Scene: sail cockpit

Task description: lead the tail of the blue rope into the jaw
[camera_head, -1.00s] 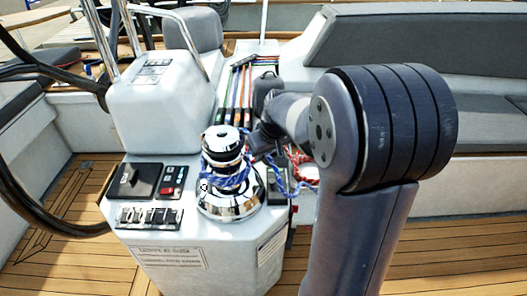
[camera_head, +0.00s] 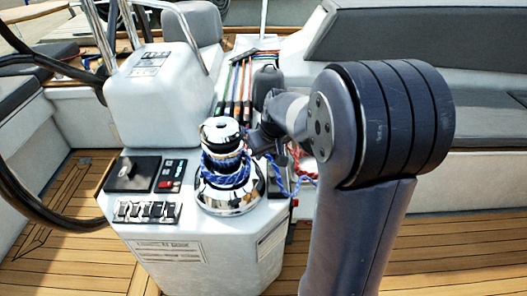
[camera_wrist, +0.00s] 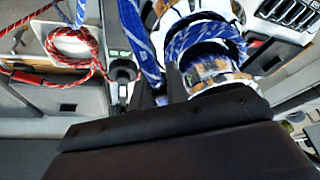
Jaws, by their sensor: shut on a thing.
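The chrome winch (camera_head: 221,165) stands on the white console with several turns of blue rope (camera_head: 226,168) around its drum. Its jaw is the groove around the top (camera_head: 221,132); I see no rope clearly in it. My gripper (camera_head: 262,140) is just right of and behind the drum's upper part, partly hidden by my own wrist. In the wrist view my gripper (camera_wrist: 168,88) is shut on the blue rope (camera_wrist: 139,45), which runs up from the fingers beside the winch (camera_wrist: 212,68). The fingertips and exact grip are partly hidden. More blue rope hangs right of the winch.
A red rope coil (camera_wrist: 73,45) lies right of the winch in the head view. Black switches (camera_head: 147,211) and a panel with a red button (camera_head: 165,184) sit left of it. The white pod (camera_head: 158,90) rises behind, with several coloured lines (camera_head: 236,90) alongside.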

